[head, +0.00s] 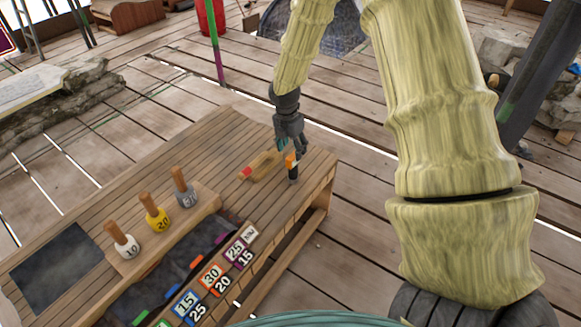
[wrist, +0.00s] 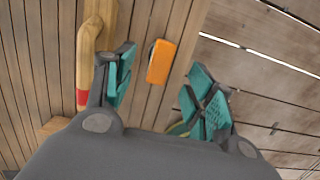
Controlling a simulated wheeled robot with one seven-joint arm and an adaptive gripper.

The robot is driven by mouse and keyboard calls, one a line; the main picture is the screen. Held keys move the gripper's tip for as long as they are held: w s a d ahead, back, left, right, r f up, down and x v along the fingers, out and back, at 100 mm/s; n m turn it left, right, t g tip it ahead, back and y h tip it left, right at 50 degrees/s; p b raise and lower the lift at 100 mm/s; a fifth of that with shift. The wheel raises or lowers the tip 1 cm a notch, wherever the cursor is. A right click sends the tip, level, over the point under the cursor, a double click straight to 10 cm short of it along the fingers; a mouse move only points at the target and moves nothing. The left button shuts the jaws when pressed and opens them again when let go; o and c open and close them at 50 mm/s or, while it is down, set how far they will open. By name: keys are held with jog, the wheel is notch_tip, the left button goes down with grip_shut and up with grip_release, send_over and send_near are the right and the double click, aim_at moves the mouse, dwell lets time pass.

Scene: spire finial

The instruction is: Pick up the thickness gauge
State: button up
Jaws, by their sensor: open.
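A small upright item, black below and orange on top (head: 292,168), stands near the right end of the wooden table; it seems to be the thickness gauge, though no label shows. In the wrist view its orange top (wrist: 160,62) lies between the two teal finger pads and a little beyond them, touching neither. My gripper (head: 290,147) is open and empty, pointing down just above and behind this item. It also shows in the wrist view (wrist: 163,88). How far its fingers are above the tabletop is hard to tell.
A wooden tool with a red tip (head: 262,166) lies close to the gripper's left; in the wrist view it (wrist: 88,50) runs beside the left finger. Knobbed weights (head: 155,212) stand left on the table (head: 225,130). Numbered tags (head: 212,277) line its front edge.

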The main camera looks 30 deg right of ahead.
aim_at(294, 163)
jog(key=f, duration=0.2)
jog(key=shift+d+f, duration=0.35)
jog(key=shift+f, duration=0.05)
jog(key=shift+w+d+f+b, duration=0.15)
jog(key=shift+f+b, duration=0.5)
jog(key=shift+f, duration=0.85)
jog(key=shift+w+d+f+b, duration=0.15)
jog(key=shift+f+b, duration=0.5)
jog(key=shift+f, duration=0.85)
jog(key=shift+s, duration=0.1)
jog(key=c, duration=1.2)
